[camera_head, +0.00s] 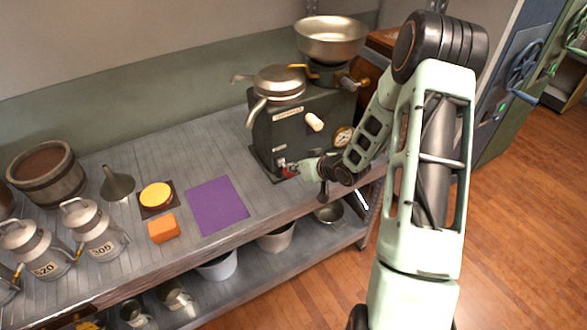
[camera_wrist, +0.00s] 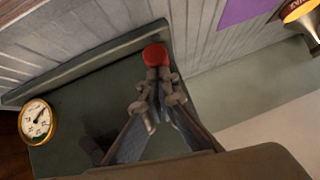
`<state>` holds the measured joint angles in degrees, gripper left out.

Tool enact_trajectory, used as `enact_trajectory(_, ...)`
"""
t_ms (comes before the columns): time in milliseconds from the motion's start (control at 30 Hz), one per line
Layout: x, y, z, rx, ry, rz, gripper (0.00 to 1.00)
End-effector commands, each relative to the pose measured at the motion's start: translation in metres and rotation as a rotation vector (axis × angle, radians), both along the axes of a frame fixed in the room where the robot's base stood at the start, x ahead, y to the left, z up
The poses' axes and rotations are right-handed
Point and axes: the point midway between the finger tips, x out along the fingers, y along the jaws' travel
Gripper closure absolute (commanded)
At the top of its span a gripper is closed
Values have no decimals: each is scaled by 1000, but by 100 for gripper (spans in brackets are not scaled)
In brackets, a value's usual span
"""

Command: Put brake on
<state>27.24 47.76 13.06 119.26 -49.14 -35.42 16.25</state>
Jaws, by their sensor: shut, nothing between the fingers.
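A dark green machine (camera_head: 300,130) stands on the bench, with a metal pan on top and a pressure gauge (camera_head: 343,137) and a white handle (camera_head: 314,122) on its front. A small red knob (camera_head: 288,171) is low at its front left. My gripper (camera_head: 292,168) is right at the red knob. In the wrist view, the red knob (camera_wrist: 155,55) shows just beyond the closed fingertips (camera_wrist: 158,77), which appear to be against or very near it. Nothing is between the fingers. The knob's stem is hidden. No brake label is readable.
A purple mat (camera_head: 217,204), an orange block (camera_head: 163,229) and a yellow disc (camera_head: 155,195) lie left of the machine. Metal cans (camera_head: 93,229), a funnel (camera_head: 117,184) and a wooden bucket (camera_head: 46,174) stand farther left. Pots sit on the lower shelf. The floor at right is clear.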

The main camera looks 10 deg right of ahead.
Motion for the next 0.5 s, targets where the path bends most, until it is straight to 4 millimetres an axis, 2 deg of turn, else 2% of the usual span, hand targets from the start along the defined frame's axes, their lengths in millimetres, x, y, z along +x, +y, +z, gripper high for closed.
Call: enact_trajectory(500,-6,-1,-17,16,-44,0,100)
